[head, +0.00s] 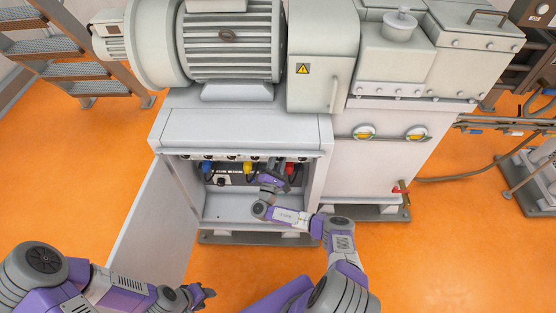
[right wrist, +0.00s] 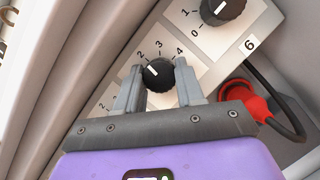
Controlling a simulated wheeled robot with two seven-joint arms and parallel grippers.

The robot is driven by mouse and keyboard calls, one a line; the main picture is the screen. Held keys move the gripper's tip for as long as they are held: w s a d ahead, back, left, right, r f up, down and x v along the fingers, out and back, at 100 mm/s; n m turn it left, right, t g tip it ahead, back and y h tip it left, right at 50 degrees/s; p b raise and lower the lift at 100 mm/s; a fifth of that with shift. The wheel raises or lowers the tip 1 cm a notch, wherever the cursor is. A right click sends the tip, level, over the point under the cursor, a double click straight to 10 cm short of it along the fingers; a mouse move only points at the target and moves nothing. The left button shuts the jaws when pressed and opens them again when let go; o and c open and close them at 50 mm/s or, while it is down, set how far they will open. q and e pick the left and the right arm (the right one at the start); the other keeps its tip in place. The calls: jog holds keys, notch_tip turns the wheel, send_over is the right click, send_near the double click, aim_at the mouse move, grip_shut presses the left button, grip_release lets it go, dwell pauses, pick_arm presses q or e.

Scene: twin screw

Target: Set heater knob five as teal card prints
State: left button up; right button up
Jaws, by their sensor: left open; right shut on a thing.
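My right gripper (right wrist: 158,88) is shut on a black round knob (right wrist: 158,73) with a finger on each side. The knob's white pointer line points to the upper left, close to the numeral 2; 3 and 4 also show around it. This knob's own number label is not visible. A second black knob (right wrist: 222,9), by a label reading 6 (right wrist: 250,44), sits to the upper right. In the head view my right gripper (head: 272,177) reaches into the open cabinet and hides the knob. My left gripper (head: 203,294) is open and empty outside the cabinet. I cannot make out a teal card.
The cabinet door (head: 152,222) stands open on the left. Blue (head: 206,167), yellow (head: 247,168) and red (head: 290,169) plugs hang in the cabinet; a red plug (right wrist: 245,100) with a black cable is close to my right gripper. Orange floor in front is clear.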

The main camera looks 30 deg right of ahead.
jog(key=m+g, duration=0.1)
jog(key=m, duration=0.3)
jog(key=shift+a+m+g, duration=0.15)
jog(key=shift+m+g, duration=0.15)
jog(key=shift+g, duration=0.1)
jog(key=shift+r+m+g, duration=0.1)
jog(key=shift+m+g, duration=0.6)
jog(key=shift+m, duration=1.3)
jog(key=o, duration=1)
jog(key=shift+o, duration=0.2)
jog(key=r+p+v, duration=0.1)
jog(key=v, duration=0.6)
jog(key=shift+a+f, duration=0.2)
jog(key=shift+f, duration=0.15)
jog(key=shift+s+y, duration=0.15)
jog(key=shift+y, duration=0.15)
